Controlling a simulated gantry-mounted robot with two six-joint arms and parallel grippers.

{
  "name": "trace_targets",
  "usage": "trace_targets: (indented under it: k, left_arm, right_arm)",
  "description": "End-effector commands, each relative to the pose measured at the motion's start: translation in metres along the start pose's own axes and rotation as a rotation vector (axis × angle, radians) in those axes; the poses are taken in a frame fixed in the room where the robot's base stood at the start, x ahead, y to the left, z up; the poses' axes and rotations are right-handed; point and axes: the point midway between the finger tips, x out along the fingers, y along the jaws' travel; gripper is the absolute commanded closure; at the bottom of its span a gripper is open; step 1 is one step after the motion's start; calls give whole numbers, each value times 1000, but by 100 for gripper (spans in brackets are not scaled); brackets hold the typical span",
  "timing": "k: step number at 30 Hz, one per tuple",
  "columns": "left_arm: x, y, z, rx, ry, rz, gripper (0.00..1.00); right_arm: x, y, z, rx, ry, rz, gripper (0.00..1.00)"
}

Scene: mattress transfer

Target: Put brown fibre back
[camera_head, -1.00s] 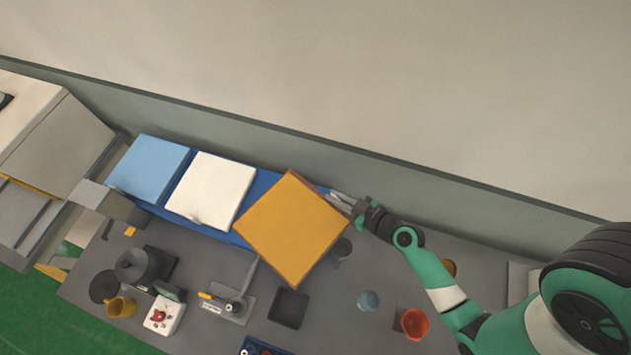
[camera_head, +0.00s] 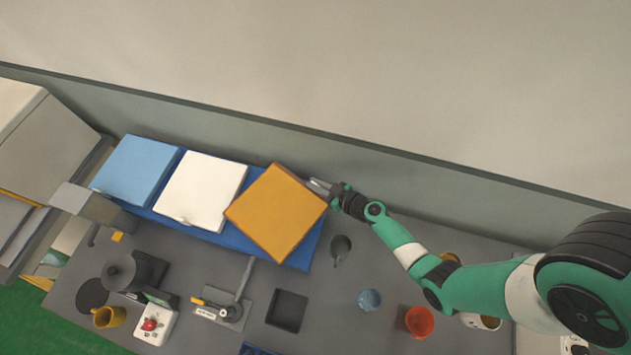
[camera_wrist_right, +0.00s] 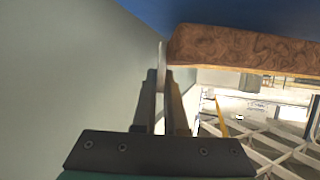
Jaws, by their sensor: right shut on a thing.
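The brown fibre (camera_head: 276,212) is a square slab with an orange-tan top and brown sides. It is turned at an angle over the right part of a long blue base (camera_head: 310,248), and its left corner is at the white slab's edge. My right gripper (camera_head: 322,187) is shut on its right corner. In the right wrist view, the fibre's mottled brown side (camera_wrist_right: 245,48) extends right from the fingertips (camera_wrist_right: 163,75). I cannot tell whether the fibre rests flat on the base. My left gripper is not in view.
A white slab (camera_head: 202,190) and a light blue slab (camera_head: 138,170) lie to the left on the base. A low grey wall (camera_head: 420,166) runs close behind.

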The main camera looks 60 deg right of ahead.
Motion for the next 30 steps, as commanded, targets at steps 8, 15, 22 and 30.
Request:
trace_targets:
  k: [8,15,22,30]
  left_arm:
    - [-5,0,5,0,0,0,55]
    - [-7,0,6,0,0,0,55]
    - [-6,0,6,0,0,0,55]
    - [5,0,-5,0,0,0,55]
  right_arm:
    - [2,0,5,1,1,-1,100]
    - [2,0,6,0,0,-1,72]
    - [2,0,6,0,0,-1,60]
    - [-3,0,-6,0,-1,0,60]
